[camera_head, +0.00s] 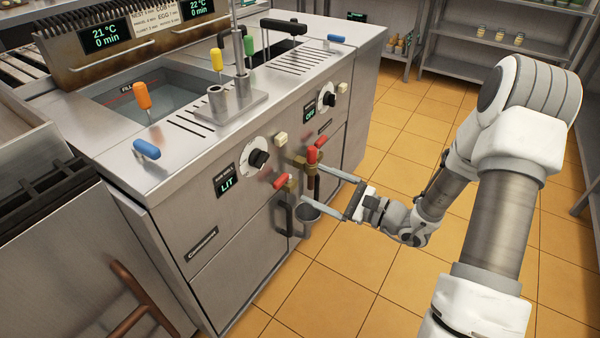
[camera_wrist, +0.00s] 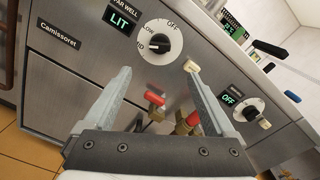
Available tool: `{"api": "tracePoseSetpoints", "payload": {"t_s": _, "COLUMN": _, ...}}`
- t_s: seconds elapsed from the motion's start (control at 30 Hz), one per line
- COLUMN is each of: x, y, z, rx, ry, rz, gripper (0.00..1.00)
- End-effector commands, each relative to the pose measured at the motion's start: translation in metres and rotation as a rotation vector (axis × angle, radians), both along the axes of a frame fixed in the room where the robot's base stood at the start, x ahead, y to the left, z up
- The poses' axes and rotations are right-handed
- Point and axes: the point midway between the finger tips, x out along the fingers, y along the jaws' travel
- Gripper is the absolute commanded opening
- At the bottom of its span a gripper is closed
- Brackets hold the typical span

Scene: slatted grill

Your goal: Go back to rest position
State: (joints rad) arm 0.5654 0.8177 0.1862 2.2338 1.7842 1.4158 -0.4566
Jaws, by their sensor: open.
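My gripper (camera_head: 327,190) is in front of the steel cooker's front panel, at the height of the red-handled drain valves. Its two fingers are apart, and the wrist view shows them open (camera_wrist: 165,90) with nothing held between them. One red valve handle (camera_head: 312,155) stands upright near the upper finger in the head view. Another red valve handle (camera_head: 283,181) lies to its left. I cannot tell whether a finger touches a valve.
The steel cooker (camera_head: 215,220) has a black knob (camera_head: 258,158) beside a LIT display and several coloured handles on top. A small metal pot (camera_head: 310,208) is below the valves. Open tiled floor (camera_head: 330,295) lies in front of the cooker. Steel shelves (camera_head: 480,70) stand at the back right.

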Motion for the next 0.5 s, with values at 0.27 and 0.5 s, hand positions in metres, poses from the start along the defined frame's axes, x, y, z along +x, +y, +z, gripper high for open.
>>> {"api": "tracePoseSetpoints", "payload": {"t_s": 0.27, "x": -0.0109, "y": -0.0138, "z": -0.0002, "rx": 0.001, "ry": 0.000, "rz": -0.001, "gripper": 0.90}}
{"api": "tracePoseSetpoints", "payload": {"t_s": 0.5, "x": -0.0108, "y": -0.0135, "z": -0.0002, "rx": 0.001, "ry": 0.001, "rz": 0.000, "gripper": 0.90}}
